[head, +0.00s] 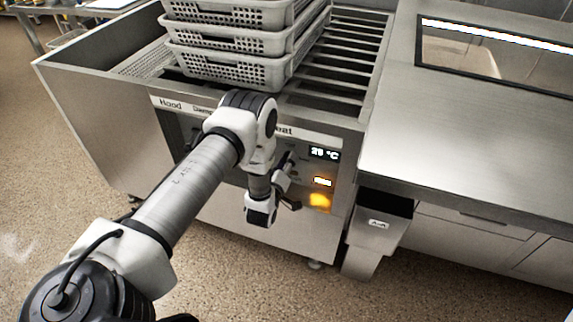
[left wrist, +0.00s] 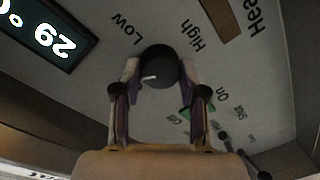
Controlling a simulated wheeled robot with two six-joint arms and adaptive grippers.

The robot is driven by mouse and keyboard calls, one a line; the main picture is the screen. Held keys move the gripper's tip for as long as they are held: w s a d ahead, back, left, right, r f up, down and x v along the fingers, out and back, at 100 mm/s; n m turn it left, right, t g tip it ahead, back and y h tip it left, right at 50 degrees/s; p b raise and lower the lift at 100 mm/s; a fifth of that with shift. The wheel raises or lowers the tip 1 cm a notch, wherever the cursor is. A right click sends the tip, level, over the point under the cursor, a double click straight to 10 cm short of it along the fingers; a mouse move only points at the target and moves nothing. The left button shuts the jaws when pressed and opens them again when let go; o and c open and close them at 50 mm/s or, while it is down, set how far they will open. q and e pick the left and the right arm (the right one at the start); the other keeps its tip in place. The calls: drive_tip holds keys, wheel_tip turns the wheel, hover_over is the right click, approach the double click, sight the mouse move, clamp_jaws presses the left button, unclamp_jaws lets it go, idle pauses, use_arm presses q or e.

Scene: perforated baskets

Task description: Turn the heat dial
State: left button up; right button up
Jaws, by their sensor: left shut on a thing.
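The heat dial (left wrist: 159,62) is a round black knob on the grey panel, between the printed words Low and High in the left wrist view. A short white mark on it points towards the left of that picture. My left gripper (left wrist: 160,78) has one finger on each side of the dial and is shut on it. In the head view my left gripper (head: 287,172) is at the front panel below the Heat label, and it largely hides the dial. My right gripper is not in view.
A lit temperature display (head: 324,153) reads about 29 °C right of the gripper. Lit yellow indicators (head: 320,200) sit below it. Stacked grey perforated baskets (head: 235,45) stand on the unit's top rails. A steel counter (head: 460,130) adjoins on the right.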

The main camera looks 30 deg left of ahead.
use_arm(q)
drive_tip(key=n+b, duration=0.2)
drive_tip(key=n, duration=0.3)
drive_tip(key=shift+a+n+b, duration=0.1)
drive_tip(key=shift+n+b, duration=0.25)
drive_tip(key=shift+n, duration=0.05)
drive_tip(key=shift+h, duration=0.3)
drive_tip(key=o, duration=1.1)
drive_tip(key=shift+o, duration=0.2)
drive_tip(key=v, duration=1.2)
